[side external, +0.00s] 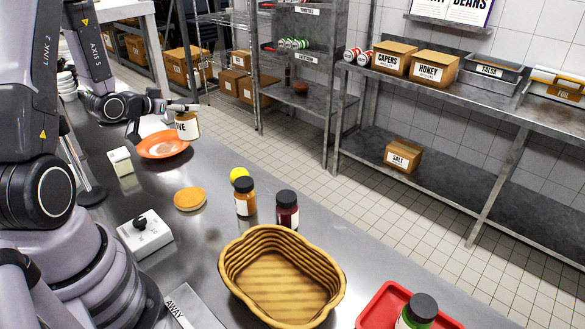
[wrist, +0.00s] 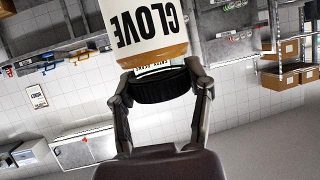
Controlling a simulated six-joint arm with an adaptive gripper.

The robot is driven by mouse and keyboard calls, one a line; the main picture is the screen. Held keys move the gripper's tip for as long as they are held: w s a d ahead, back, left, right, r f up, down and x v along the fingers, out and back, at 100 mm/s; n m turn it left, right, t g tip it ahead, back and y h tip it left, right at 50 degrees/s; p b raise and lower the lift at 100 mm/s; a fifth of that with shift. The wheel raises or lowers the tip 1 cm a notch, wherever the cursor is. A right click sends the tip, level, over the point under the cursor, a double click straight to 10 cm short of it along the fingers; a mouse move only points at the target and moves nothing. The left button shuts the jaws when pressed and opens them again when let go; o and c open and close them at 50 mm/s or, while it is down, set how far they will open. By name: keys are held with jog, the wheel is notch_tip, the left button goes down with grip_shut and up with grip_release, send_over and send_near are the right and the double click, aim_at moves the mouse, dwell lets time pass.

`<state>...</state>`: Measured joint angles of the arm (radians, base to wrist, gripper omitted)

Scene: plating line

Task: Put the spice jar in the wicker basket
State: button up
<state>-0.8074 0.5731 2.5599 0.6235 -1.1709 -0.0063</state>
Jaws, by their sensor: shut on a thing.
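The spice jar (side external: 188,128) is pale with a brown band and a label ending in "VE". In the wrist view the jar (wrist: 148,30) reads CLOVE, upside down in the picture, with its black lid between the fingers. My gripper (side external: 180,107) is shut on it; the fingers (wrist: 165,86) sit either side of the lid. The jar overlaps the right rim of an orange plate (side external: 160,147) in the side view; its exact height is unclear. The wicker basket (side external: 275,275) stands empty at the front middle of the counter, well away from the jar.
An amber jar (side external: 245,203), a dark red jar (side external: 287,215) and a yellow ball (side external: 239,173) stand behind the basket. An orange disc (side external: 190,199) and a white switch box (side external: 145,235) lie left. A red tray (side external: 372,312) holding a green jar (side external: 411,322) is right of the basket.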

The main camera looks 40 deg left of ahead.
jog(key=d+m+g+h, duration=0.6)
jog(key=d+m+h, duration=0.7)
jog(key=d, duration=1.8)
jog(key=shift+s+d+m+h, duration=0.3)
jog(key=shift+d+m+h, duration=0.1)
jog(key=shift+h, duration=0.2)
jog(key=s+d+m+g, duration=0.1)
jog(key=s+d, duration=0.1)
jog(key=s+d+m+g+h, duration=0.1)
jog(key=s+d+m+g, duration=0.1)
jog(key=d, duration=0.1)
jog(key=s+d+m+g, duration=0.1)
jog(key=s+d+g, duration=0.1)
jog(key=shift+s+d+m+h, duration=0.1)
jog(key=shift+d+m+h, duration=0.1)
jog(key=shift+m+h, duration=0.2)
jog(key=shift+f, duration=8.5)
jog(key=shift+f, duration=0.1)
jog(key=o, duration=1.2)
jog(key=shift+a, duration=0.1)
jog(key=shift+o, duration=0.2)
